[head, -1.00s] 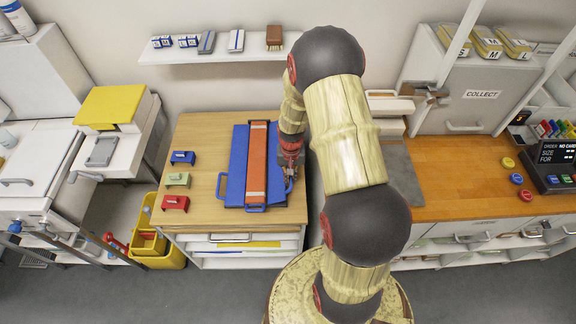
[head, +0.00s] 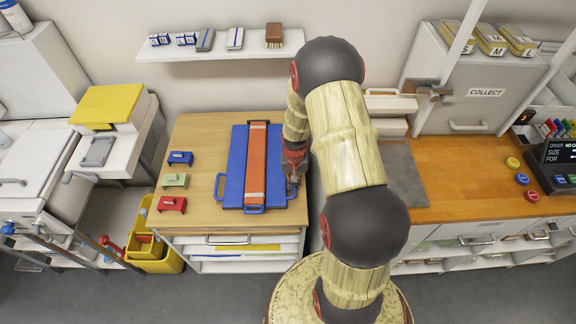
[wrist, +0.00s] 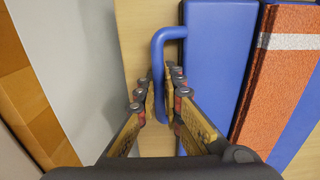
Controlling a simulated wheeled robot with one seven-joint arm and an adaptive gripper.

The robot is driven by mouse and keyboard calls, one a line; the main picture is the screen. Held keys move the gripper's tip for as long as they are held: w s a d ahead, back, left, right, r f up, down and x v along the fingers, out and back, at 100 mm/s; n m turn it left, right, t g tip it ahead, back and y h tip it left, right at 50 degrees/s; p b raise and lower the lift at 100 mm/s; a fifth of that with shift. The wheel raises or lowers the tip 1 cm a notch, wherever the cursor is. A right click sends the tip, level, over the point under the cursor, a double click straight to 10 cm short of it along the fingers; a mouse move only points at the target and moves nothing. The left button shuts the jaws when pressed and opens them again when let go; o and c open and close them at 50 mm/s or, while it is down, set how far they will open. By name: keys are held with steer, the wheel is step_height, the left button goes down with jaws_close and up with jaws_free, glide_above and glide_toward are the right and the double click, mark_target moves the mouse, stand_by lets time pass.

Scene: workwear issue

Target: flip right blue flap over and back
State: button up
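The blue folding board (head: 236,170) lies flat on the wooden worktop, with a long orange strip (head: 254,165) carrying pale bands along its middle. The right blue flap (head: 275,170) lies flat on the strip's right; it also shows in the wrist view (wrist: 215,60). The flap's blue loop handle (wrist: 158,50) sticks out from its outer edge. My gripper (wrist: 160,85) has its fingers on either side of this handle, close against it with almost no gap. In the head view my gripper (head: 293,182) is at the flap's right edge, and my wrist partly covers that edge.
Three small blocks, blue (head: 180,158), green (head: 175,180) and red (head: 172,204), stand left of the board. A wall shelf (head: 220,52) is behind. An orange-topped counter (head: 460,180) stands to the right. A yellow bucket (head: 160,260) is on the floor at left.

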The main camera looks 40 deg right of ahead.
steer(key=shift+o, duration=1.4)
steer(key=shift+r+p, duration=2.7)
steer(key=shift+r, duration=1.35)
steer(key=shift+f, duration=0.1)
steer(key=shift+s+a, duration=0.2)
steer(key=shift+s, duration=0.05)
steer(key=s+a+r+n+t+b, duration=0.2)
steer(key=s+a+r+b, duration=0.1)
steer(key=a+r, duration=0.4)
steer(key=s+a+r+n+t+b, duration=0.1)
steer(key=s+a+r+n+b, duration=0.2)
steer(key=r, duration=1)
steer(key=s+a+r+n+t+b, duration=0.2)
steer(key=s+a+r+b, duration=0.1)
steer(key=s+a+r, duration=0.5)
steer(key=a+r, duration=0.2)
steer(key=a, duration=0.1)
steer(key=shift+s+r+t, duration=0.15)
steer(key=shift+t, duration=0.15)
